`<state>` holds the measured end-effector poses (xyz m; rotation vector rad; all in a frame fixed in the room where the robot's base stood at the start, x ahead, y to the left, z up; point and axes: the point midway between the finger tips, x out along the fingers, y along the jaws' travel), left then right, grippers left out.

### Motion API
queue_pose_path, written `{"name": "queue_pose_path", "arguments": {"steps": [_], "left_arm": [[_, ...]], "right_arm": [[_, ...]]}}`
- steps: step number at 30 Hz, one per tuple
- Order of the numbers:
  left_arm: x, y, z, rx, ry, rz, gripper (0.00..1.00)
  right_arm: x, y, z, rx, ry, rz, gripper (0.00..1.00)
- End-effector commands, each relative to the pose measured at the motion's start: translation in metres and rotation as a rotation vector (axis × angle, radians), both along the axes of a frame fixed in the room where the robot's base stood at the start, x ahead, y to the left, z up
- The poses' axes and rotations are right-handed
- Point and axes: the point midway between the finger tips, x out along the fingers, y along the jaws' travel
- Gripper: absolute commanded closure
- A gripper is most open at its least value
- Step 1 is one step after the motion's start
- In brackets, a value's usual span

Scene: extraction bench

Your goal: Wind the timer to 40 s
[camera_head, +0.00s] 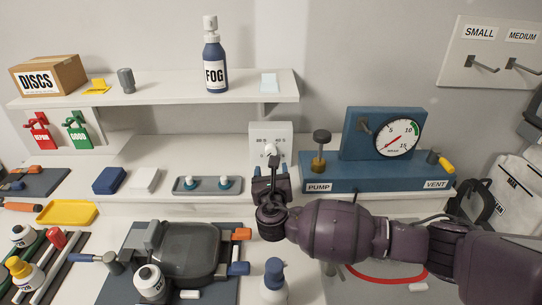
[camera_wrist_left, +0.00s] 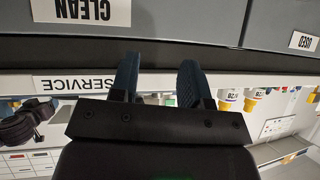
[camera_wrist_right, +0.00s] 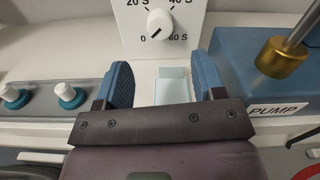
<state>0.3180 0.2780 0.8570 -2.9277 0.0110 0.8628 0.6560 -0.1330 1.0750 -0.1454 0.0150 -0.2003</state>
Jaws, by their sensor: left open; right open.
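The timer is a white panel (camera_head: 283,134) with a round white knob on the back of the bench. In the right wrist view, the timer knob (camera_wrist_right: 160,23) has marks 0, 20 S, 40 S and 60 S around it; its dark pointer line appears to point down-left towards 0. My right gripper (camera_wrist_right: 162,82) is open and empty, its blue fingers spread below the knob and apart from it. In the head view my right gripper (camera_head: 271,172) is in front of the timer and hides its lower part. My left gripper (camera_wrist_left: 158,72) is open and empty, seen only in its wrist view.
The blue pump unit (camera_head: 345,172) with a gauge stands right of the timer. A grey tray (camera_head: 208,186) with two white-and-teal knobs is to the left. A shelf (camera_head: 160,100) with a FOG bottle (camera_head: 215,60) is above. Drawers marked CLEAN (camera_wrist_left: 80,35) face my left gripper.

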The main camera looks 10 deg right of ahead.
Motion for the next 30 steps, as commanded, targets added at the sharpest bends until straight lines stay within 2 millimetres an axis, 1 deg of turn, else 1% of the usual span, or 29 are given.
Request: {"name": "queue_pose_path", "arguments": {"steps": [1,6,9,13,18,28,29,30], "left_arm": [[0.000,0.000,0.001,0.000,0.000,0.000,0.57],[-0.001,0.000,0.003,0.000,0.001,0.000,0.57],[-0.001,0.000,0.003,0.000,0.002,0.000,0.57],[-0.002,0.000,0.003,0.000,0.005,0.000,0.57],[-0.003,0.001,0.002,0.000,0.008,0.001,0.57],[-0.003,0.001,0.002,0.000,0.008,0.001,0.57],[-0.003,0.001,0.002,0.000,0.008,0.001,0.57],[-0.003,0.001,0.002,0.000,0.008,0.001,0.57]], "right_arm": [[0.010,-0.001,0.001,-0.001,-0.002,-0.001,0.37],[0.036,-0.007,0.001,-0.002,-0.002,-0.001,0.37],[0.050,-0.010,0.001,-0.002,-0.001,-0.001,0.37],[0.063,-0.012,0.000,-0.001,0.000,0.000,0.37],[0.072,-0.014,0.000,0.000,0.000,0.001,0.37],[0.074,-0.015,0.000,0.000,0.000,0.001,0.37],[0.074,-0.015,0.000,0.000,0.000,0.001,0.40],[0.074,-0.015,0.000,0.000,0.000,0.001,0.46]]}}
